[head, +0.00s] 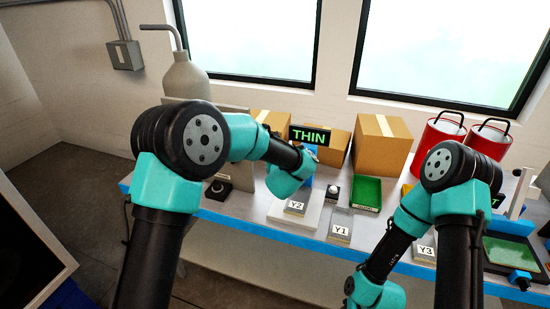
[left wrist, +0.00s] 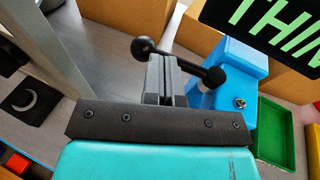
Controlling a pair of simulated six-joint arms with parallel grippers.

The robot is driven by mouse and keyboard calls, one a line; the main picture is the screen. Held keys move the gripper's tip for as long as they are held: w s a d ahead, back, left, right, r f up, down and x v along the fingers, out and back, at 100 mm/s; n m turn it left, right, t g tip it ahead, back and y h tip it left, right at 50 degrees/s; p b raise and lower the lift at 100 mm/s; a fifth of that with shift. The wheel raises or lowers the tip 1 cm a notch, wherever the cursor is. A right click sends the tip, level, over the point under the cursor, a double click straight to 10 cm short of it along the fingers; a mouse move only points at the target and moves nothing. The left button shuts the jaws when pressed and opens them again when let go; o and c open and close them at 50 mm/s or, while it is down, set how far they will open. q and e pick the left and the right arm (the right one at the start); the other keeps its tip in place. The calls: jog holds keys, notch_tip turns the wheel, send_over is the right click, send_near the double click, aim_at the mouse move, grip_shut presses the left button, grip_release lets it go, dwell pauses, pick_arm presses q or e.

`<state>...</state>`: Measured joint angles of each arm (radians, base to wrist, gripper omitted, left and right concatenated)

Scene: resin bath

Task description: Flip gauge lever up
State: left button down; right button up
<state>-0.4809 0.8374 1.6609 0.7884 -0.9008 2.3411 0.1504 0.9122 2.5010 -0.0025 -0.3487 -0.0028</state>
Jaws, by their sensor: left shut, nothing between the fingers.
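The gauge is a blue box (left wrist: 232,68) with a dark lever (left wrist: 180,62) that ends in a black ball (left wrist: 143,48). In the left wrist view the lever runs from its pivot on the blue box out to the upper left, slightly raised. My left gripper (left wrist: 164,62) is shut and empty, with its fingertips right at the lever shaft; I cannot tell whether they touch it. A screen reading THIN (head: 310,136) stands above the gauge and also shows in the left wrist view (left wrist: 275,22). In the head view my left wrist hides most of the gauge. My right gripper is out of view.
A green tray (head: 366,193) lies right of the gauge, with cardboard boxes (head: 383,142) behind. Labelled blocks Y2 (head: 296,207), Y1 (head: 341,229) and Y3 (head: 426,251) sit near the bench's front. Red cans (head: 437,134) stand at the back right. A grey bottle (head: 186,78) stands left.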

pick_arm(q)
jog(key=shift+w, duration=0.35)
jog(key=shift+w+a, duration=0.1)
jog(key=shift+a, duration=0.05)
dwell(0.3)
jog(key=shift+r, duration=0.1)
jog(key=s+a+r, duration=0.1)
jog(key=s+a, duration=0.1)
jog(key=s, duration=0.4)
jog(key=s+a+r, duration=0.1)
jog(key=s+a, duration=0.1)
jog(key=s, duration=0.5)
jog(key=shift+s+r, duration=0.2)
jog(key=shift+r, duration=0.05)
